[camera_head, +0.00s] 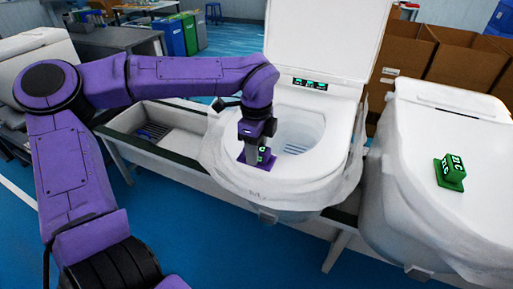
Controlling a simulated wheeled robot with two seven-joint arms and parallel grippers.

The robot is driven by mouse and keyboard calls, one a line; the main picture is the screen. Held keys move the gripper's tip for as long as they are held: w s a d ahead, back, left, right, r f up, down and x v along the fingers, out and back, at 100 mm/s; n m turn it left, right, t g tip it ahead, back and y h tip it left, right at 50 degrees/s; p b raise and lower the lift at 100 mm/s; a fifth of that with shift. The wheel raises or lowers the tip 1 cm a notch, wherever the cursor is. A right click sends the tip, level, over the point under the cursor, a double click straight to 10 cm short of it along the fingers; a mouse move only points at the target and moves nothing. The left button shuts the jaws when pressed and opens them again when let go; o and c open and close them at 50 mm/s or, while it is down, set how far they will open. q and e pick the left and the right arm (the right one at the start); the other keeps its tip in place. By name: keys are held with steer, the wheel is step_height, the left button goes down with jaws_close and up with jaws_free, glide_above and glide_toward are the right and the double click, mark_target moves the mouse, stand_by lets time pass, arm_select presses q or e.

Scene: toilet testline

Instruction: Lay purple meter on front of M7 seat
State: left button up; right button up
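The purple meter (264,161), with small green characters on its face, is at the left front part of the white seat ring of the open middle toilet (318,172). My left gripper (256,141) points down with its dark fingers around the meter's upper part and covers much of it. The meter's base is at the seat surface; I cannot tell whether it presses on it. No M7 label is readable. My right gripper is not in view.
A green meter (449,172) stands on the closed lid of the right toilet (432,130). The middle toilet's raised lid (325,40) stands behind the bowl. Cardboard boxes (468,65) are at the back right. Loose plastic wrap surrounds the bowls.

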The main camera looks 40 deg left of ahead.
arm_select(q)
steer(key=o, duration=0.3)
steer(key=shift+r+p, duration=0.35)
steer(key=shift+r, duration=0.05)
step_height(320, 180, up, 12)
steer(key=b, duration=0.1)
steer(key=shift+f, duration=0.2)
